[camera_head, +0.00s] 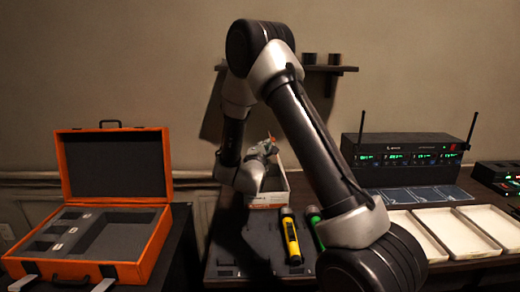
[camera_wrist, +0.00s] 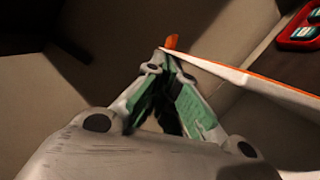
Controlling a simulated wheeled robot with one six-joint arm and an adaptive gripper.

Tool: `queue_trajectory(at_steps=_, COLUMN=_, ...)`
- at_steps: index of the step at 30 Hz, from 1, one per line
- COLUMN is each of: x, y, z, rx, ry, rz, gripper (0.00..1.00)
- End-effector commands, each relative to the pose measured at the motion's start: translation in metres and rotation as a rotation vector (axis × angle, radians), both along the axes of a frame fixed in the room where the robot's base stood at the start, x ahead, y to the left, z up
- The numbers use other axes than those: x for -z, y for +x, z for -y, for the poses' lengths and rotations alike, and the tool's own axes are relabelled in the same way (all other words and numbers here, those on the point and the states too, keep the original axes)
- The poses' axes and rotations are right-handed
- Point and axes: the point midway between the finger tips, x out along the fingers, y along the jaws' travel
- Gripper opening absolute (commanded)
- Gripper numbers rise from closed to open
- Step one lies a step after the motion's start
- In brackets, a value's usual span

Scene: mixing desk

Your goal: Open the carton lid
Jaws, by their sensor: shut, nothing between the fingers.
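The carton (camera_head: 268,199) is a small pale box with reddish marks at the back of the desk, partly hidden by my arm. In the wrist view a thin white flap with an orange edge, apparently the carton lid (camera_wrist: 250,84), slants from the fingertips toward the right. My gripper (camera_head: 268,147) is at the carton's upper part. In the wrist view my gripper (camera_wrist: 168,58) has its green-padded fingers closed at the tips, with nothing held. The tips are beside the flap's near end; whether they touch it I cannot tell.
An open orange case (camera_head: 118,215) stands on the left. A yellow-banded microphone (camera_head: 291,238) and a green-banded one (camera_head: 314,222) lie before the carton. Pale trays (camera_head: 463,257) and a wireless receiver (camera_head: 405,154) are on the right. A shelf (camera_head: 330,69) hangs above.

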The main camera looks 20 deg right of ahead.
Motion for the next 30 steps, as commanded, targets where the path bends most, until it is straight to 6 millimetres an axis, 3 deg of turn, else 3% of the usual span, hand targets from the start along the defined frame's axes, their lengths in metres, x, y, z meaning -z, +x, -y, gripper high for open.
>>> queue_trajectory(at_steps=9, x=-0.02, y=-0.016, z=0.039, rx=0.003, ry=0.238, rz=0.099, gripper=0.0)
queue_trajectory(at_steps=21, x=-0.027, y=-0.036, z=0.087, rx=0.003, ry=0.515, rz=0.211, gripper=0.0)
queue_trajectory(at_steps=30, x=-0.026, y=-0.042, z=0.104, rx=0.0, ry=0.519, rz=0.212, gripper=0.0)
